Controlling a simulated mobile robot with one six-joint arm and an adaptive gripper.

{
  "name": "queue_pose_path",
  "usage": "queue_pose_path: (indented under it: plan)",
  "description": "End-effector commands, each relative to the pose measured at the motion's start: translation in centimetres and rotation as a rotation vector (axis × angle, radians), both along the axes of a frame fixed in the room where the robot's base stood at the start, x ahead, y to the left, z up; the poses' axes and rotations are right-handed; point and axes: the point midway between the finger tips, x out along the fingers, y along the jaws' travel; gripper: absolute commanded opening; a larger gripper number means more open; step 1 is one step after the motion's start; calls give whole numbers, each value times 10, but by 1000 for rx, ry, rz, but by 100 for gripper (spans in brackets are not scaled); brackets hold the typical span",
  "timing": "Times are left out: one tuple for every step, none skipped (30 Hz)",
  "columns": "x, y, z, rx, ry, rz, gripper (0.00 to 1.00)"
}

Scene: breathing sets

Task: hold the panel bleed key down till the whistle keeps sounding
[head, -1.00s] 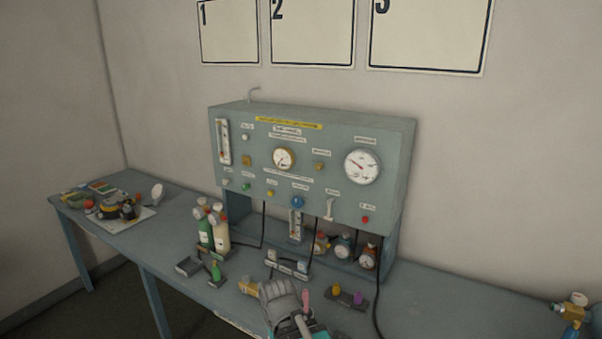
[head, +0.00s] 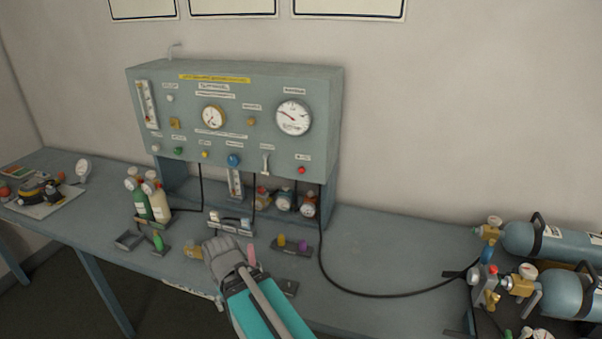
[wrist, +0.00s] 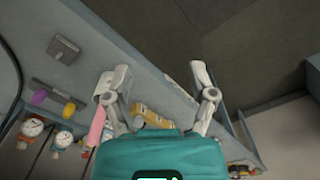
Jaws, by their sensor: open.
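The grey-green panel (head: 220,140) stands on the bench in the head view, with two round gauges, knobs and small buttons on its face. Its labels are too small to read, so I cannot tell which control is the bleed key. A red button (head: 301,170), a pale lever (head: 266,163), a blue knob (head: 233,159), a yellow button (head: 204,154) and a green button (head: 178,151) run along its lower part. My gripper (head: 220,250) is in front of and below the panel, apart from it. In the wrist view my gripper (wrist: 158,75) is open and empty, over the bench's front edge.
Small bottles (head: 150,203) stand left. A black hose (head: 390,294) runs right to blue-grey cylinders (head: 560,243). The bench (head: 385,245) is mostly clear right of the panel.

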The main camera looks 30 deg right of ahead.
Motion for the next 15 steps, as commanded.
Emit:
queue_pose_path:
  plan:
    - [0,0,0,0,0,0,62]
    - [0,0,0,0,0,0,56]
    - [0,0,0,0,0,0,49]
    - [0,0,0,0,0,0,43]
    - [0,0,0,0,0,0,38]
    - [0,0,0,0,0,0,30]
    - [0,0,0,0,0,0,25]
    - [0,0,0,0,0,0,19]
    - [0,0,0,0,0,0,12]
    - [0,0,0,0,0,0,6]
    - [0,0,0,0,0,0,0]
    - [0,0,0,0,0,0,0]
    - [0,0,0,0,0,0,0]
    - [0,0,0,0,0,0,0]
    - [0,0,0,0,0,0,0]
